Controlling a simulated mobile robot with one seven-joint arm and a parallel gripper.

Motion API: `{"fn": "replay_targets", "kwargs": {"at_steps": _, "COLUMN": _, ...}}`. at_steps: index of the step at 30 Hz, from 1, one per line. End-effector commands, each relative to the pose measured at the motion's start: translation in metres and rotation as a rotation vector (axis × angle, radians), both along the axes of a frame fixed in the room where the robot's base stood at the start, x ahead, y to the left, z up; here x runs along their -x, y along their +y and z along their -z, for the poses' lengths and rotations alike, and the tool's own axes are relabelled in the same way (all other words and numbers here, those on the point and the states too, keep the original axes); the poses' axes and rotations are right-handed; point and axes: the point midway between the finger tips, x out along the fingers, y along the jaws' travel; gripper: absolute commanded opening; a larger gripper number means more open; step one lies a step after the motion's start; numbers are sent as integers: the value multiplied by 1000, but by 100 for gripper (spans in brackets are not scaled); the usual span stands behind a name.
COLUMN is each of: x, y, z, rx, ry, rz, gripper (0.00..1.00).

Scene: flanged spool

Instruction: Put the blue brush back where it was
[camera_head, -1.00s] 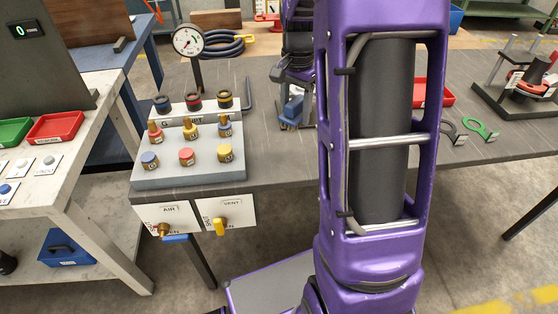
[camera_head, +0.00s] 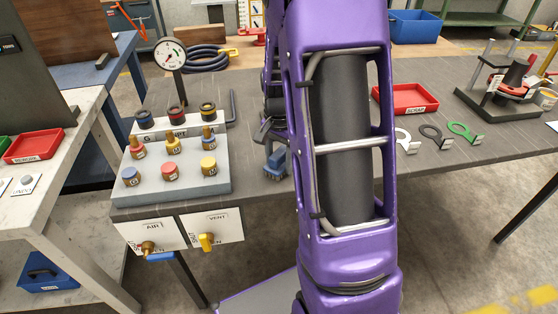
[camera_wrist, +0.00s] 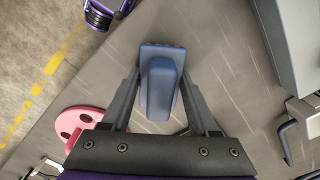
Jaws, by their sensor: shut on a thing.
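The blue brush (camera_head: 276,163) is in my gripper, low over the grey bench near its front edge, right of the button panel. In the wrist view the brush (camera_wrist: 160,88) sits between the two fingers, its long raised handle pointing toward the camera side. My gripper (camera_wrist: 161,74) is shut on it. In the head view my gripper is partly hidden behind my purple arm. I cannot tell whether the brush touches the bench top.
The grey panel (camera_head: 185,185) with coloured knobs stands left of the brush, with a pressure gauge (camera_head: 170,55) behind. A red tray (camera_head: 405,98), several ring-shaped tools (camera_head: 433,132) and a spool stand (camera_head: 500,104) are to the right. Bare bench lies around the brush.

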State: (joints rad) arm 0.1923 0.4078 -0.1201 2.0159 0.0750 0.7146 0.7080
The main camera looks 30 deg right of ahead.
Motion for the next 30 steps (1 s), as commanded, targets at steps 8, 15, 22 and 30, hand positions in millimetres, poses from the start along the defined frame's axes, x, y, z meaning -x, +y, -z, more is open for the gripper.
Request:
{"fn": "replay_targets", "kwargs": {"at_steps": 8, "x": 0, "y": 0, "z": 2, "rx": 0, "ry": -1, "rz": -1, "gripper": 8}}
{"fn": "replay_targets", "kwargs": {"at_steps": 15, "x": 0, "y": 0, "z": 2, "rx": 0, "ry": 0, "rz": -1, "gripper": 90}}
{"fn": "replay_targets", "kwargs": {"at_steps": 22, "x": 0, "y": 0, "z": 1, "rx": 0, "ry": -1, "rz": -1, "gripper": 90}}
{"fn": "replay_targets", "kwargs": {"at_steps": 30, "x": -1, "y": 0, "z": -30, "rx": 1, "ry": -4, "rz": -3, "gripper": 90}}
